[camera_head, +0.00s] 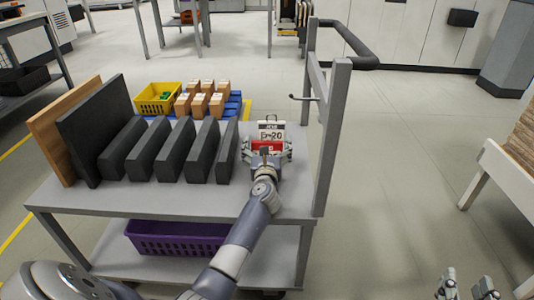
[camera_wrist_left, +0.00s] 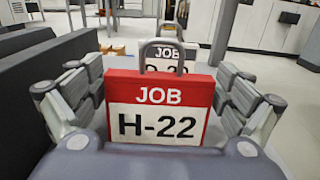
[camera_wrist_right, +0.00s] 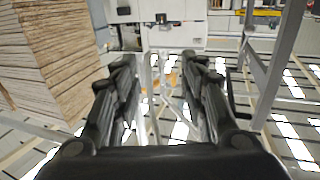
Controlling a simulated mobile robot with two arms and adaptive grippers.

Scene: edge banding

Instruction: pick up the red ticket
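The red ticket (camera_wrist_left: 160,108) stands upright between the fingers of my left gripper (camera_wrist_left: 162,90), with a red top, a white panel reading JOB H-22 and a grey loop handle on top. A gap shows between the fingers and the ticket's sides in the left wrist view. In the head view my left gripper (camera_head: 266,148) is at the right end of the cart top, and the red ticket (camera_head: 258,146) is partly hidden by it. A white and black ticket (camera_head: 271,130) marked with a 20 stands behind it. My right gripper (camera_wrist_right: 165,95) is open and empty, away from the cart.
The grey cart (camera_head: 150,200) carries several dark upright slabs (camera_head: 185,150) left of my left gripper. A yellow basket (camera_head: 157,98) and small boxes (camera_head: 202,98) are behind. A cart post (camera_head: 333,140) rises close on the right. A purple crate (camera_head: 175,238) is on the lower shelf.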

